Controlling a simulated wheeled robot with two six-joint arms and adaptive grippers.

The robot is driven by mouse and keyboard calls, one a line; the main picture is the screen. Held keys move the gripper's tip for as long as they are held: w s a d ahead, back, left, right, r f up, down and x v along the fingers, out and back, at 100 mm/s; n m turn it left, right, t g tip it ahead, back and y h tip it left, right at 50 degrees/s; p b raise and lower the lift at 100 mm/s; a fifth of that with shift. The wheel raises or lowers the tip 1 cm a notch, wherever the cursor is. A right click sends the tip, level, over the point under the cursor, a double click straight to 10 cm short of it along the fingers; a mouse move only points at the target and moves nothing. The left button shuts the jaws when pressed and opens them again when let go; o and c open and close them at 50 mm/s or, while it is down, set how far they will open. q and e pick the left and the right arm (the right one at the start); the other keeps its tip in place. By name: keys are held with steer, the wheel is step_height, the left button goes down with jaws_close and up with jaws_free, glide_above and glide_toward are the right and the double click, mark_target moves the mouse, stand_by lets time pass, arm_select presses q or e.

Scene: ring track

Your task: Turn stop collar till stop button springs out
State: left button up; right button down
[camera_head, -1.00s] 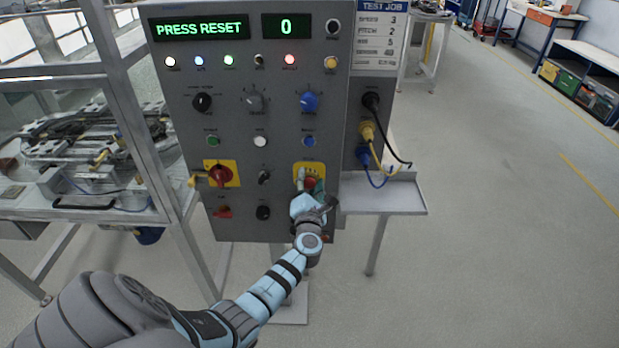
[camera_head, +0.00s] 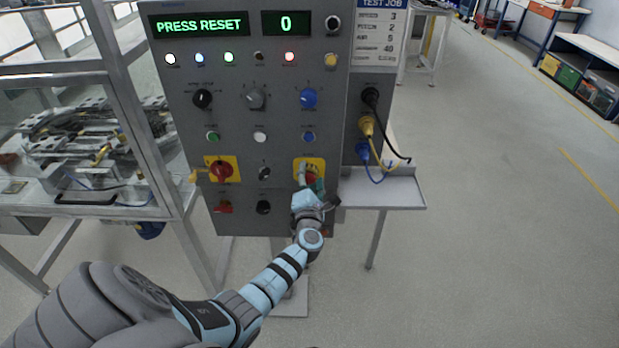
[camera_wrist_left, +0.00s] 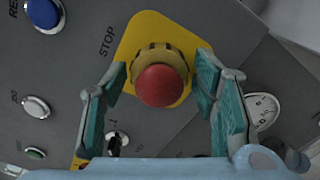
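The red stop button (camera_wrist_left: 161,85) sits in a brassy notched collar (camera_wrist_left: 153,52) on a yellow plate (camera_wrist_left: 190,32), beside the word STOP. In the head view the stop button (camera_head: 311,174) is partly hidden by my left gripper (camera_head: 310,182), which reaches it from below. In the left wrist view my left gripper (camera_wrist_left: 162,72) is open. Its two teal-padded fingers stand on either side of the button and collar, with a visible gap on each side. Whether the button is in or out is hard to tell. My right gripper is not in view.
The grey panel's display (camera_head: 199,25) reads PRESS RESET and a counter (camera_head: 286,23) shows 0. A red rotary switch (camera_head: 221,170) sits left of the stop button. Blue RESET button (camera_wrist_left: 43,13) and a dial (camera_wrist_left: 262,108) are near the fingers. A small shelf (camera_head: 385,192) juts out at right.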

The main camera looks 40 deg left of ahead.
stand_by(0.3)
arm_select(q)
steer(key=v, duration=1.2)
steer(key=shift+d, duration=0.1)
steer(key=shift+w, duration=0.1)
